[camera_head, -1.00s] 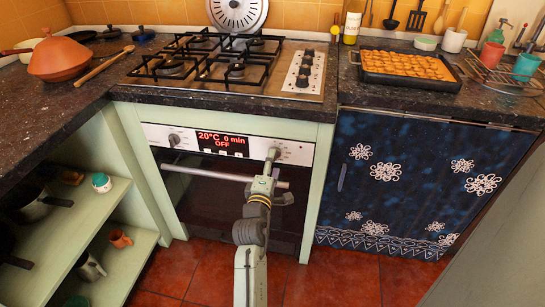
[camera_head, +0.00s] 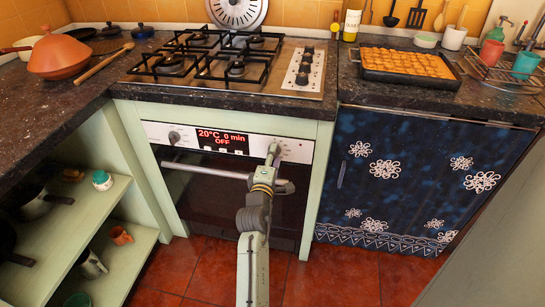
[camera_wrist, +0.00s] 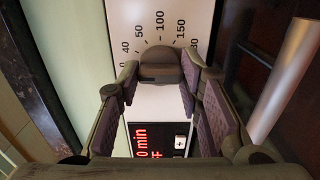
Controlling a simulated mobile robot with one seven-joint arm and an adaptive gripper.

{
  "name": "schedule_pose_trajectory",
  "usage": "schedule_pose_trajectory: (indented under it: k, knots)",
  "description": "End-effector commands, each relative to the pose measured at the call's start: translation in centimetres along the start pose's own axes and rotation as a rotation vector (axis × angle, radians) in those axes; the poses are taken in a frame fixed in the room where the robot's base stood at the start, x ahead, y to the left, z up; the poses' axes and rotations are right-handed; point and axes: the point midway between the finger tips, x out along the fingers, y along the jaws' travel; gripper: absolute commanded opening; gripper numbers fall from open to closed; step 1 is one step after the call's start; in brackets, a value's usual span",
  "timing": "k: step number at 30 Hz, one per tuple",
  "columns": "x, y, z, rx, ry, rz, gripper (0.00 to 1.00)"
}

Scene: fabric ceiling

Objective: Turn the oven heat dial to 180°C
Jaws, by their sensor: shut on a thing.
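The oven (camera_head: 235,195) has a white control panel whose red display (camera_head: 222,140) reads 20°C, 0 min, OFF. My gripper (camera_head: 272,153) is at the right side of this panel. In the wrist view my gripper (camera_wrist: 161,72) has its two fingers around the dark grey heat dial (camera_wrist: 160,56), one fingertip on each side, shut on it. Printed marks around the dial include 40, 50, 100 and 150. Which mark the dial points to is not clear. In the head view my gripper mostly hides the dial.
A second knob (camera_head: 174,138) sits left of the display. The oven door handle (camera_head: 205,171) runs below the panel, close to my gripper. The gas hob (camera_head: 225,65) is above. Open shelves (camera_head: 95,215) stand at left, a blue curtain (camera_head: 410,180) at right.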

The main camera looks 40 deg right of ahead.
Motion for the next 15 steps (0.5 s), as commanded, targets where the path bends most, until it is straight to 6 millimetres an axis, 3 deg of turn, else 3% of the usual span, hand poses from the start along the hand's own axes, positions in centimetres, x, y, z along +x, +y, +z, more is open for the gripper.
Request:
schedule_pose_trajectory:
  k: [8,15]
  knots:
    - [-0.01,-0.02,0.00,0.000,0.000,0.000,0.06]
    - [-0.01,-0.07,-0.02,0.019,0.000,0.000,0.05]
